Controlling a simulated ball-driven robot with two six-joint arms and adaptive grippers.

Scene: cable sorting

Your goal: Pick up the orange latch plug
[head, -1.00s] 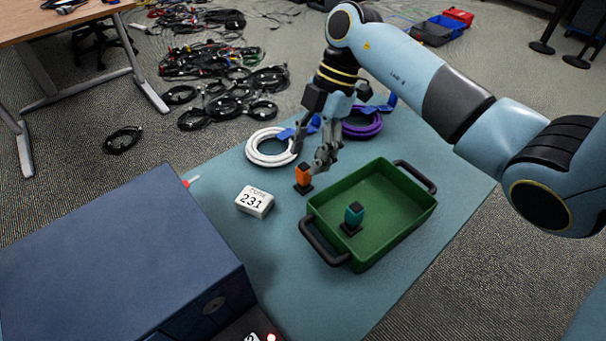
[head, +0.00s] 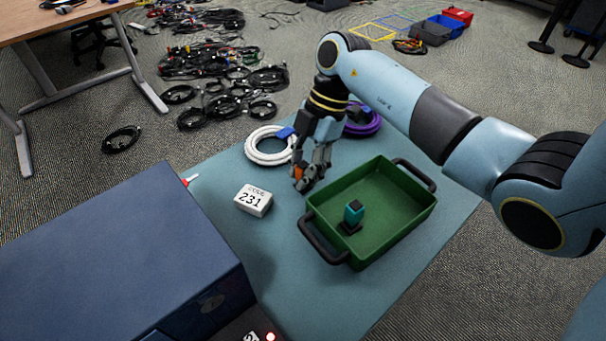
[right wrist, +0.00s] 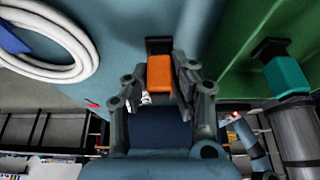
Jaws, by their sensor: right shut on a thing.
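The orange latch plug (head: 299,172) stands on the blue-green table just left of the green tray, mostly hidden by my right gripper in the head view. My right gripper (head: 308,180) is down over it, with its fingers shut on it. In the right wrist view the orange plug (right wrist: 159,74) shows between the two fingers (right wrist: 160,88), with its black base (right wrist: 158,46) beyond them. I cannot tell whether the base still touches the table. My left gripper is not in view.
The green tray (head: 408,220) holds a teal plug (head: 354,212) on a black base. A white block marked 231 (head: 254,200), a white cable coil (head: 256,157) and a purple coil (head: 368,127) lie around. A blue box (head: 110,260) fills the lower left.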

